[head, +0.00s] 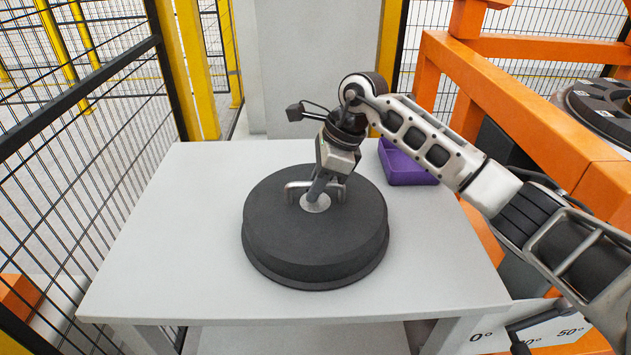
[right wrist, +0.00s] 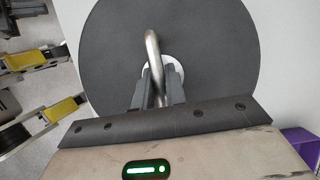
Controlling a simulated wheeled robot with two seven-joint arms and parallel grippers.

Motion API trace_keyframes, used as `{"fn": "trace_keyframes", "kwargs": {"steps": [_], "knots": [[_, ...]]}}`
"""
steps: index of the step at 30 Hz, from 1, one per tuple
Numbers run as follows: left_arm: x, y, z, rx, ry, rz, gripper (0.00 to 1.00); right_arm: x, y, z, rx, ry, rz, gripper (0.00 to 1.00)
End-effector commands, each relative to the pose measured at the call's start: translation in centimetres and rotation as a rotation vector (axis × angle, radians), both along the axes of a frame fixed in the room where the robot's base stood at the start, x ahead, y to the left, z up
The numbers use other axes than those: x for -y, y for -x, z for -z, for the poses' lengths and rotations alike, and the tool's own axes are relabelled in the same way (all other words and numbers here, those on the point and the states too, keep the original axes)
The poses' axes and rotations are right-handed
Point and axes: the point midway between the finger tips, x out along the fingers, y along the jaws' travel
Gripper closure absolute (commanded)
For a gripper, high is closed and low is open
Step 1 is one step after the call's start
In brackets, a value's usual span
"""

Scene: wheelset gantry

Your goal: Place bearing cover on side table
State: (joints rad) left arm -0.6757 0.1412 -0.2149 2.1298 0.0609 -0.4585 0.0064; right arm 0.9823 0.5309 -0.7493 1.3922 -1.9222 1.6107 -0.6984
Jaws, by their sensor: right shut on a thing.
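The bearing cover (head: 315,238) is a dark grey round disc with a metal handle on top. In the head view it is over the middle of the white side table (head: 160,255) and appears to rest flat on it. My right gripper (head: 318,195) comes down from above and is shut on the cover's handle. The right wrist view shows the handle (right wrist: 154,60) between the fingers (right wrist: 157,90), with the cover's disc (right wrist: 105,45) behind. My left gripper is not in view.
A purple bin (head: 408,168) sits at the table's back right. An orange gantry frame (head: 520,90) stands on the right, with a dark round part (head: 600,105) on it. Black mesh fencing (head: 70,190) runs along the left. The table is clear left of the cover.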

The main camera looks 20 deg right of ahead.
Motion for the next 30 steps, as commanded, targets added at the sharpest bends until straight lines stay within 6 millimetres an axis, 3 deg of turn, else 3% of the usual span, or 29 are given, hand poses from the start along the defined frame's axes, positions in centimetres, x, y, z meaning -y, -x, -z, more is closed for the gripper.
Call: {"fn": "trace_keyframes", "kwargs": {"steps": [10, 11, 13, 24, 30], "knots": [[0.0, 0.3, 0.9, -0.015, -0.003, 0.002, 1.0, 0.0, -0.1, 0.3, 0.007, -0.003, 0.0, 1.0], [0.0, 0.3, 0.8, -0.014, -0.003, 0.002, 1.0, 0.0, -0.1, 0.4, 0.004, -0.002, 0.0, 0.81], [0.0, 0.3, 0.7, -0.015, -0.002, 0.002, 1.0, 0.0, -0.1, 0.3, 0.004, -0.002, 0.0, 0.65], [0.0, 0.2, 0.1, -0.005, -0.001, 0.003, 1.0, 0.2, 0.0, -0.3, 0.004, -0.001, 0.001, 0.65], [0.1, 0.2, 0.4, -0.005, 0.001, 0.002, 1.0, 1.5, 0.2, -3.4, 0.009, -0.002, 0.002, 0.65]]}}
